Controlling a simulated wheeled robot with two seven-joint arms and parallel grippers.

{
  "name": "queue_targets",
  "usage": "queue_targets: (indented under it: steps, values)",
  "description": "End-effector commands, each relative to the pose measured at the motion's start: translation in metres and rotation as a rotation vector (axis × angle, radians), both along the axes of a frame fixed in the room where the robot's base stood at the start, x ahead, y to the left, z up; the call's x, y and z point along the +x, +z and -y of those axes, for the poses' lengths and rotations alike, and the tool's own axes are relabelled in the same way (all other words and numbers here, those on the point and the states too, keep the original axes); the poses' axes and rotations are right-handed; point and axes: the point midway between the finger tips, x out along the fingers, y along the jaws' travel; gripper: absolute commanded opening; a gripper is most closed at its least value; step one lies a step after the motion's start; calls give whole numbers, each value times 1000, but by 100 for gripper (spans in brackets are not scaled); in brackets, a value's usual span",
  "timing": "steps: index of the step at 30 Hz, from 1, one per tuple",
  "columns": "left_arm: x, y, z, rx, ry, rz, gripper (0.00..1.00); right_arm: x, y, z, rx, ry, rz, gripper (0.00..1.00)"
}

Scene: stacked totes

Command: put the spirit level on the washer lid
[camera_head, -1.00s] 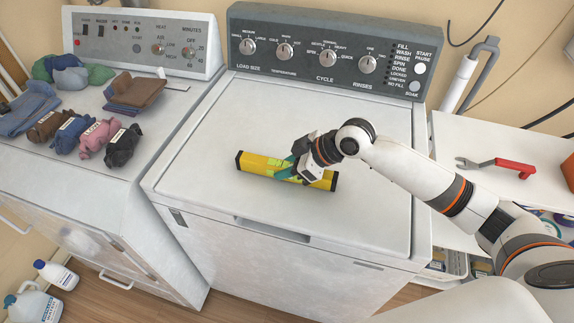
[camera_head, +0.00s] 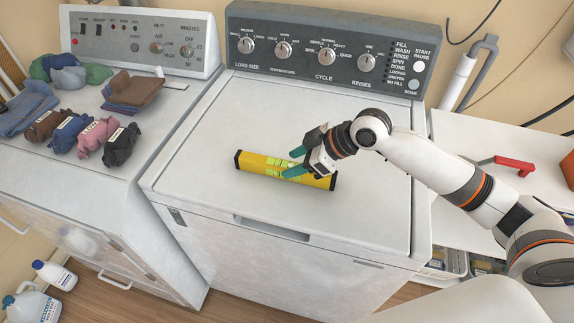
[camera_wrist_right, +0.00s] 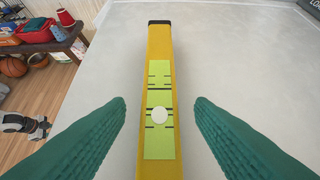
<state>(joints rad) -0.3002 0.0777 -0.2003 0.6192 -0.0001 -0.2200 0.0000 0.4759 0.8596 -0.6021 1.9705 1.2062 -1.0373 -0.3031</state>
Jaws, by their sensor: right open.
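The yellow spirit level (camera_head: 252,163) with black ends lies flat on the white washer lid (camera_head: 330,115), near its front edge. In the right wrist view the level (camera_wrist_right: 160,60) runs away from the camera between the fingers, its green label and white round spot facing up. My right gripper (camera_head: 291,164) is open just above the level; its teal fingers (camera_wrist_right: 160,130) stand apart on either side, with clear gaps to it.
The washer's control panel (camera_head: 325,50) rises behind the lid. A dryer (camera_head: 95,185) with folded and rolled cloths stands at left. The rest of the lid is clear.

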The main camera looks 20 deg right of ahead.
Motion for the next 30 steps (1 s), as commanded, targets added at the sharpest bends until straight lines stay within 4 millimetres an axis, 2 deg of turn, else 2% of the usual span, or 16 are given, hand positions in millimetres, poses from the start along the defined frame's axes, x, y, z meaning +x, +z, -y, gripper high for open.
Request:
queue_targets:
  steps: [1, 6, 12, 18, 30]
  values:
    - [0, -3, -1, 0, 0, 0, 36, -4, 7, 9, -5, -2, 2, 49]
    - [0, -7, -1, 1, -1, -1, 36, -19, 32, 30, -5, -1, 2, 49]
    - [0, -9, -2, 2, -1, -1, 36, -30, 53, 45, -2, -1, -1, 49]
    - [0, -10, -2, 2, -1, -1, 36, -34, 59, 49, 0, 1, -1, 49]
    - [0, -10, -2, 2, -1, 0, 36, -33, 59, 49, 0, 1, -1, 49]
